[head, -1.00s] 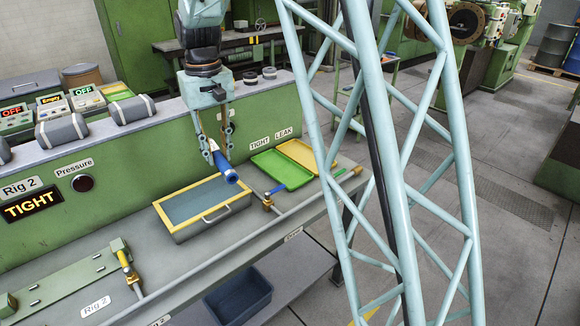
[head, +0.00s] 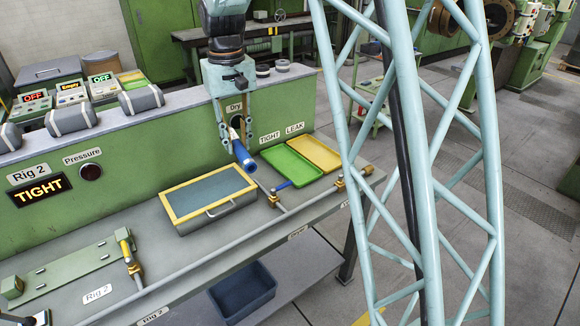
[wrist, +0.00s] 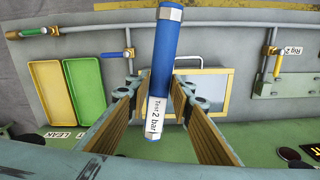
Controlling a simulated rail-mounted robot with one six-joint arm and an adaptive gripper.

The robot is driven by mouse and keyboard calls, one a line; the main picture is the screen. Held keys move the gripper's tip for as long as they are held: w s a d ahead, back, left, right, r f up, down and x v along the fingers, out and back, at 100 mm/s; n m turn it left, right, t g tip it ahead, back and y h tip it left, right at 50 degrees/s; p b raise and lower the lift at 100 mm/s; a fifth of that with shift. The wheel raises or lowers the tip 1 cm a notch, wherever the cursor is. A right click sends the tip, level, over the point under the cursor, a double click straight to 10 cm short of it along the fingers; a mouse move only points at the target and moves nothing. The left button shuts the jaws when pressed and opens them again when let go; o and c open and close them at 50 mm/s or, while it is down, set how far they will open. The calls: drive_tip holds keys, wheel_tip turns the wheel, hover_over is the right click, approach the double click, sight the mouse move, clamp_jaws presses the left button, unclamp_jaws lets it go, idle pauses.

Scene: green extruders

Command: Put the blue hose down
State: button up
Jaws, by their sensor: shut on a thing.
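My gripper (head: 235,145) is shut on the blue hose (head: 244,158) and holds it tilted above the bench, close to the green back panel. In the wrist view the hose (wrist: 163,60) is between the two fingers, with metal ends and a white label reading "Test 2 bar". The green tray (head: 290,168), by the TIGHT label, and the yellow tray (head: 316,153), by the LEAK label, lie to the right of my gripper. Both trays look empty. The Rig 2 display (head: 40,190) reads TIGHT.
A yellow-rimmed box (head: 208,198) with a handle stands on the bench to the left of the hose. A pipe with brass valves (head: 274,199) runs along the bench front. A blue bin (head: 243,290) stands below. Bare bench (head: 150,245) lies left of the box.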

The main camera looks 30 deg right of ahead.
drive_tip(key=shift+w+d, duration=0.1)
drive_tip(key=w+d+f+p, duration=0.1)
drive_tip(key=w+d+f, duration=0.4)
drive_tip(key=d, duration=0.3)
drive_tip(key=w+d+f+n+p, duration=0.1)
drive_tip(key=w+d+f, duration=0.4)
drive_tip(key=d, duration=0.4)
drive_tip(key=w+d+f+n+p, duration=0.1)
drive_tip(key=w+d+f, duration=0.4)
drive_tip(key=w+d, duration=0.2)
drive_tip(key=shift+w+d+f, duration=0.15)
drive_tip(key=shift+w+d, duration=0.1)
drive_tip(key=shift+d, duration=0.65)
drive_tip(key=shift+f, duration=0.15)
drive_tip(key=shift+f, duration=3)
drive_tip(key=shift+f, duration=1.85)
drive_tip(key=shift+f, duration=0.15)
